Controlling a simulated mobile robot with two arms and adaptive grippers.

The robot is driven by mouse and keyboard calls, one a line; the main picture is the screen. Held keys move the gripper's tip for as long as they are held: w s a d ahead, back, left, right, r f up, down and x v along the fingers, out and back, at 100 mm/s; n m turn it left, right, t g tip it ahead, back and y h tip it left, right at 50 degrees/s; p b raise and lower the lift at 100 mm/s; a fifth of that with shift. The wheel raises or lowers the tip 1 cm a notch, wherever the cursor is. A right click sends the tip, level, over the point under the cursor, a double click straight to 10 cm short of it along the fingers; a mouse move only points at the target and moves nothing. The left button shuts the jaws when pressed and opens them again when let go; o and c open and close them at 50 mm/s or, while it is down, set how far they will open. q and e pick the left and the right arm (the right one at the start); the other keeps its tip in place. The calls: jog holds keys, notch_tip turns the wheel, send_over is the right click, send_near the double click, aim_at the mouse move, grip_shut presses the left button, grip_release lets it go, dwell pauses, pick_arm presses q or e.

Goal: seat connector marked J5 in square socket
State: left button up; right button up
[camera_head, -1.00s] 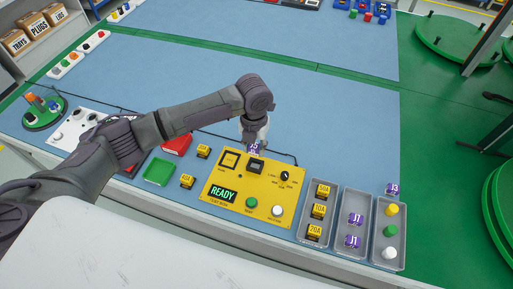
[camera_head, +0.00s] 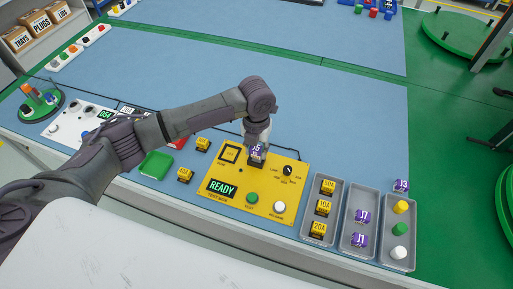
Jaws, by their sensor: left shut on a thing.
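My left gripper (camera_head: 257,143) is shut on the purple connector marked J5 (camera_head: 257,150), low over the yellow test panel (camera_head: 235,203). Directly below J5 is a black square socket (camera_head: 256,163), mostly covered by the connector and gripper. I cannot tell whether J5 is touching the socket or partly in it. To its left on the panel is a black-outlined square (camera_head: 230,153). My right gripper is not in view.
The panel also has a black knob (camera_head: 287,171), a green button (camera_head: 252,198) and a white button (camera_head: 279,207). Grey trays at right hold yellow fuses, connectors J7 (camera_head: 363,216) and J1 (camera_head: 360,240), and coloured caps. J3 (camera_head: 401,185) lies behind them.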

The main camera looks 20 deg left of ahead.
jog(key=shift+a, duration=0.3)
pick_arm(q)
jog(key=shift+f, duration=0.3)
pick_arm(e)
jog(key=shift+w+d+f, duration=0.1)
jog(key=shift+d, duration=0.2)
pick_arm(q)
jog(key=shift+f+b, duration=0.45)
jog(key=shift+f, duration=0.25)
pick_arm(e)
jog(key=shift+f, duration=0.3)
pick_arm(q)
jog(key=o, duration=0.9)
jog(key=shift+o, duration=0.2)
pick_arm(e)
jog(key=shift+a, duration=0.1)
pick_arm(q)
jog(key=shift+r, duration=0.1)
notch_tip(320, 180, up, 12)
jog(key=shift+f, duration=0.1)
